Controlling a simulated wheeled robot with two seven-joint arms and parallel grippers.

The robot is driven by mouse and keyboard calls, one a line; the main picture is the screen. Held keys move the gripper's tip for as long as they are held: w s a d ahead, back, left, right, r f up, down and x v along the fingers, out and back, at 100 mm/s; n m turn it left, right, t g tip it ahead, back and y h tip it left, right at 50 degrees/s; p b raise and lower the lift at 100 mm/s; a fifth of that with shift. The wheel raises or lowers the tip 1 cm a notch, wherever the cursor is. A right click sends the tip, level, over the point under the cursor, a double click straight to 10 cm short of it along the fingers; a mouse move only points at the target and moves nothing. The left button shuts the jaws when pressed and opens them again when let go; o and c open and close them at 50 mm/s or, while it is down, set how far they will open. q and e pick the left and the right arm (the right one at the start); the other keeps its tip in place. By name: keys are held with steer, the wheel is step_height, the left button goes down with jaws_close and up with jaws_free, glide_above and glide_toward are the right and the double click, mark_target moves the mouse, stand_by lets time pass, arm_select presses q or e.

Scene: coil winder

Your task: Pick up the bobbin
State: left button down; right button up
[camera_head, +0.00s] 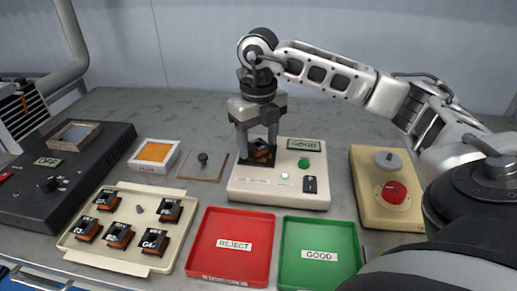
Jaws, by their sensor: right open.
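A bobbin (261,153), black with an orange winding, sits at the left end of the cream tester (250,188). My right gripper (257,139) points straight down over this bobbin. Its fingers are apart, one on either side of the bobbin's upper part. I cannot tell whether they touch it. More bobbins lie in the cream tray (110,254) at the front left, including one (118,235) in its middle. My left gripper is not in view.
A red REJECT tray (260,273) and a green GOOD tray (325,277) lie empty in front of the tester. A box with a red button (394,192) stands right. A black OFF unit (105,143) and an orange pad (154,151) stand left. Bare bench lies behind.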

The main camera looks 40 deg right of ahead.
steer(key=shift+f, duration=0.2)
steer(key=c, duration=1.1)
steer(key=shift+c, duration=0.2)
steer(key=shift+r, duration=0.45)
step_height(320, 180, up, 2)
steer(key=shift+r, duration=0.15)
steer(key=s+a+r+p, duration=0.2)
steer(key=s+a+r, duration=0.4)
steer(key=s+r, duration=0.4)
steer(key=shift+s+a, duration=0.35)
steer(key=shift+s, duration=0.85)
